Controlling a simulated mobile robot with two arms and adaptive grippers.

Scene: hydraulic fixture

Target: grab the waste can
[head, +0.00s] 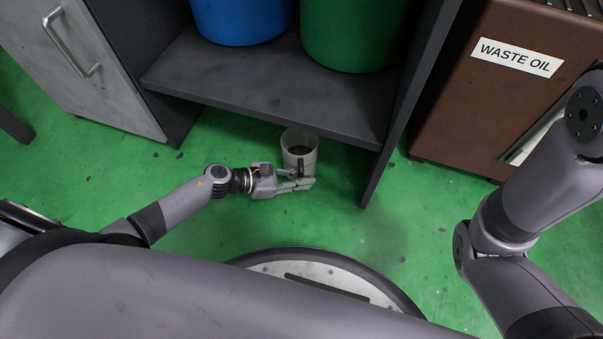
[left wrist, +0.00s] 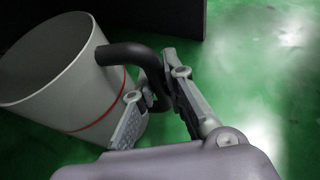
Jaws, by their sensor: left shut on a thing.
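The waste can (head: 299,142) is a white cup-shaped container with dark contents, on the green floor at the front edge under the dark shelf. In the left wrist view the can (left wrist: 58,80) shows a red band and a black curved handle (left wrist: 126,53). My left gripper (head: 304,180) is at the can's near side. In the left wrist view its fingers (left wrist: 160,98) are shut on the handle. The can looks tilted in that view; in the head view I cannot tell whether it touches the floor. My right gripper is out of view.
A dark shelf (head: 270,92) stands just above and behind the can, with a blue bin (head: 242,20) and a green bin (head: 352,38) on it. A brown waste oil cabinet (head: 462,100) stands right, a grey cabinet (head: 95,60) left. Green floor around the can is clear.

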